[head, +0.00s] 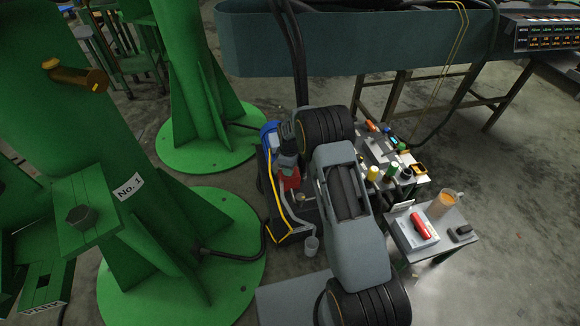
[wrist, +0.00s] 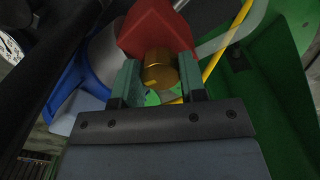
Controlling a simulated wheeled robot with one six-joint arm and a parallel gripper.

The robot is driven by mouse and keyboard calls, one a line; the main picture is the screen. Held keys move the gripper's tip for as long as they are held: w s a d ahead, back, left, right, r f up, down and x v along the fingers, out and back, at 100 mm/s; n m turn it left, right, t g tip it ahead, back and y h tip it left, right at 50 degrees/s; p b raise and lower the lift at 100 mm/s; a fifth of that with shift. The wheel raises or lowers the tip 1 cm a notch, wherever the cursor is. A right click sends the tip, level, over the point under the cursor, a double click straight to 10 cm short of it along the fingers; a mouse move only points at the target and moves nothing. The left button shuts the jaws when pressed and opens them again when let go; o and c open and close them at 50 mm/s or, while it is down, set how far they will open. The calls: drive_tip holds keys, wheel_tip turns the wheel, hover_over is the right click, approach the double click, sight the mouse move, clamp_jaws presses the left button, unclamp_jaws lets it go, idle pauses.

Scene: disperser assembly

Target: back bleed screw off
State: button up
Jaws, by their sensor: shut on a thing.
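A brass bleed screw (wrist: 158,70) shows in the wrist view as a short gold cylinder, directly against the red block (wrist: 156,30). My gripper (wrist: 160,82) is shut on it, one greenish finger on each side. I cannot tell whether its thread is still in the block. In the head view the red block (head: 290,180) sits on the blue and black pump unit (head: 270,212). My gripper (head: 288,166) reaches down over it there, and the screw is hidden.
A yellow hose (head: 276,196) runs beside the red block, and a clear cup (head: 312,246) hangs at the unit's front. Green column bases (head: 225,220) stand to the left. A tool table (head: 410,182) and a small side table (head: 455,222) stand to the right.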

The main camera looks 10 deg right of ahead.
drive_tip(key=shift+w+a+r+n, duration=0.1)
drive_tip(key=shift+a+n, duration=0.05)
drive_tip(key=shift+n, duration=0.15)
idle(0.4)
drive_tip(key=o, duration=0.7)
drive_tip(key=shift+a, duration=0.1)
drive_tip(key=shift+o, duration=1.1)
drive_tip(key=shift+d, duration=0.2)
wheel_tip(320, 180, up, 14)
drive_tip(key=p, duration=0.3)
